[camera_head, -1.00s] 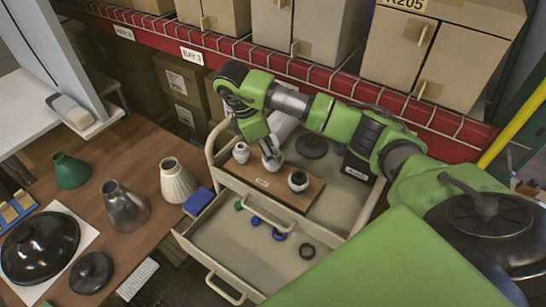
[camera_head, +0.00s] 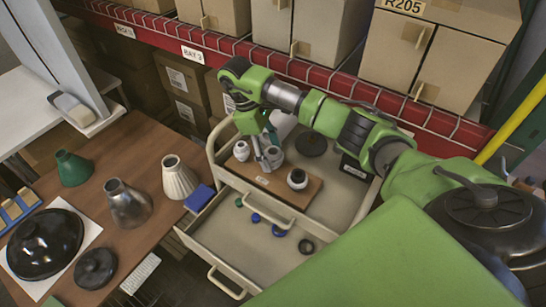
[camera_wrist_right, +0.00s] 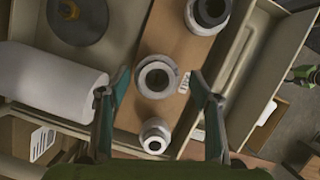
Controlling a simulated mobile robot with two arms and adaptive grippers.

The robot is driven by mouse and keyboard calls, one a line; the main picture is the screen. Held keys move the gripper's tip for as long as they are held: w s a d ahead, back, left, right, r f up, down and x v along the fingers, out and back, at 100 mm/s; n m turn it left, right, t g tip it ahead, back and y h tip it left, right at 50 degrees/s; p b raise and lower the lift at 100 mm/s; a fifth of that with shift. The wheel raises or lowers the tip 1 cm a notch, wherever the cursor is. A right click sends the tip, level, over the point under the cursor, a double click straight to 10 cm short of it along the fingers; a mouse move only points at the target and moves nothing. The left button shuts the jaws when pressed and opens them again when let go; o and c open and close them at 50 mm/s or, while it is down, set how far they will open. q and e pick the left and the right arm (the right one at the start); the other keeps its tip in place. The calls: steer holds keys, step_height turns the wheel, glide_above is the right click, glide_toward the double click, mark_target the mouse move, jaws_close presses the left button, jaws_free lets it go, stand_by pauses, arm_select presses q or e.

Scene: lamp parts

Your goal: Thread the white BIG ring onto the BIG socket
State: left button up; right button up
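The wooden board (camera_head: 292,196) on the cart top carries three sockets in a row. The middle, wider socket (camera_head: 273,157) has a pale grey-white ring-shaped band around it; it also shows in the right wrist view (camera_wrist_right: 156,77). I cannot tell for certain whether this band is the separate white ring. My right gripper (camera_wrist_right: 160,74) is open, with its fingers apart above and on either side of this socket. It partly hides the socket in the head view (camera_head: 267,153). My left gripper is not in view.
A small white socket (camera_head: 241,150) and a socket with a black ring (camera_head: 297,179) flank the middle one. The open drawer (camera_head: 225,240) holds green, blue (camera_head: 279,231) and black (camera_head: 306,247) rings. A white roll (camera_wrist_right: 50,80) lies beside the board.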

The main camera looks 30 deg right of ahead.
steer(key=shift+w+d+r, duration=0.1)
steer(key=shift+w, duration=0.05)
steer(key=shift+r, duration=0.15)
steer(key=shift+w+r, duration=0.1)
steer(key=shift+r, duration=0.15)
steer(key=v, duration=1.1)
steer(key=shift+r, duration=0.1)
